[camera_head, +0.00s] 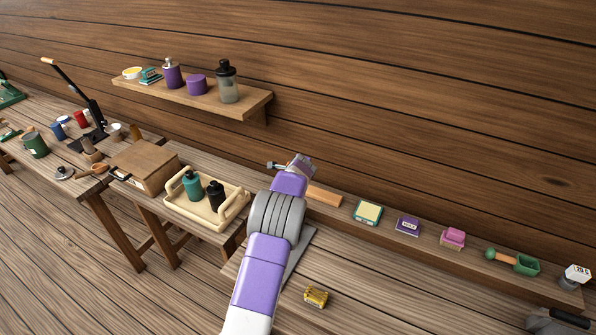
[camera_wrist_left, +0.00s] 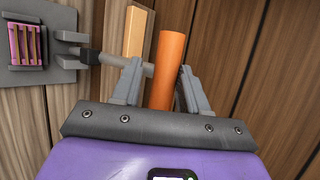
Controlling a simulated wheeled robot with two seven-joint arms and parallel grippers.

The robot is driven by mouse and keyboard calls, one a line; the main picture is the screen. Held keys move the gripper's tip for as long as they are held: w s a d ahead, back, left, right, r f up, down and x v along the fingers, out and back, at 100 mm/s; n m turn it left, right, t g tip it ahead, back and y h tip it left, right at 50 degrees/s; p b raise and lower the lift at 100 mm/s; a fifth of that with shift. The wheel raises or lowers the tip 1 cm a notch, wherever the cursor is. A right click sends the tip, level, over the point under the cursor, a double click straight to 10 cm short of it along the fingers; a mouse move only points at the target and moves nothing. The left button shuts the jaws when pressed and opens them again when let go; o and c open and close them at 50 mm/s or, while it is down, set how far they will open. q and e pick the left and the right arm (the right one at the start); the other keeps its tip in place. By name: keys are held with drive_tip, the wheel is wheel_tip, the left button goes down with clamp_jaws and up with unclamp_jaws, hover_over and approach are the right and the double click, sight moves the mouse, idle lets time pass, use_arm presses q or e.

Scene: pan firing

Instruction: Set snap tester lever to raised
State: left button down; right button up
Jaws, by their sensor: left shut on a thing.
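In the left wrist view, the snap tester's lever shows as an orange handle (camera_wrist_left: 170,55) with a grey rod (camera_wrist_left: 88,55) running left from it to a grey plate (camera_wrist_left: 65,72). In the head view my left arm reaches up to the wall-side ledge. Its wrist hides most of the tester and the fingertips there. My right gripper does not show.
A wooden block (camera_head: 324,196), a pale yellow pad (camera_head: 368,212), a purple box (camera_head: 408,226) and a pink block (camera_head: 453,238) stand along the ledge. A yellow item (camera_head: 316,296) lies on the bench. A tray (camera_head: 210,218) with two bottles stands left of my arm.

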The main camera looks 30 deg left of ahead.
use_arm(q)
drive_tip(key=c, duration=0.9)
unclamp_jaws()
drive_tip(key=shift+d+f, duration=0.1)
drive_tip(key=shift+f, duration=0.4)
drive_tip(key=shift+o, duration=0.3)
drive_tip(key=shift+w+f, duration=0.1)
drive_tip(key=shift+w, duration=0.05)
drive_tip(key=shift+r, duration=0.35)
drive_tip(key=b+v, duration=0.1)
drive_tip(key=v, duration=0.6)
drive_tip(key=shift+b, duration=0.4)
